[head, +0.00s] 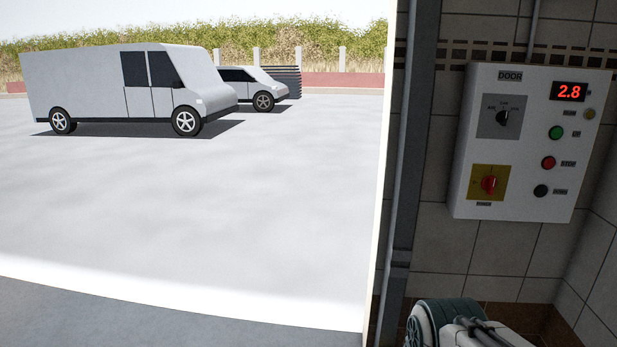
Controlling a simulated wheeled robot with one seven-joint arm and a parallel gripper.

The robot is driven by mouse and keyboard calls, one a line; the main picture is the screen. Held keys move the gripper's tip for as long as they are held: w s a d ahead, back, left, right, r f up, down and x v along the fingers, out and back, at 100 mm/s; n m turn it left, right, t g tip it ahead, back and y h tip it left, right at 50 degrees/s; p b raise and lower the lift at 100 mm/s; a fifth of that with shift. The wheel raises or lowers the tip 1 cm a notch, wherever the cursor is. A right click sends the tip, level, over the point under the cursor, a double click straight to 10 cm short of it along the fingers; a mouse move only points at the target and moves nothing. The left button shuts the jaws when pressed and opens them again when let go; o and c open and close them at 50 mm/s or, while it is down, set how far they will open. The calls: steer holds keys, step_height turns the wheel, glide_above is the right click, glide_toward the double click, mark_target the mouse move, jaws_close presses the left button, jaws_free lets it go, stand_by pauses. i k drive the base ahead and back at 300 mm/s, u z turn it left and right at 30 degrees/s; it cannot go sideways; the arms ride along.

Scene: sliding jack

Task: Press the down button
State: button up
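The down button (540,191) is a small black round button low on the right side of a white control box (519,150), with a small label beside it that reads DOWN. Above it on the same box are a red stop button (548,162) and a green up button (556,132). A red display (569,92) at the top reads 2.8. A part of my arm shows at the bottom right, below the box and apart from it. My gripper's fingers do not show.
The box also bears a selector knob (502,118) and a red power switch (488,184) on a yellow plate. The box hangs on a tiled wall (470,250). A grey vertical rail (408,150) edges a wide open doorway. A van (130,85) and a car stand outside.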

mark_target(541, 191)
steer(key=z, duration=0.55)
steer(key=i, duration=1.6)
steer(key=z, duration=0.85)
steer(key=i, duration=0.25)
steer(key=u, duration=0.05)
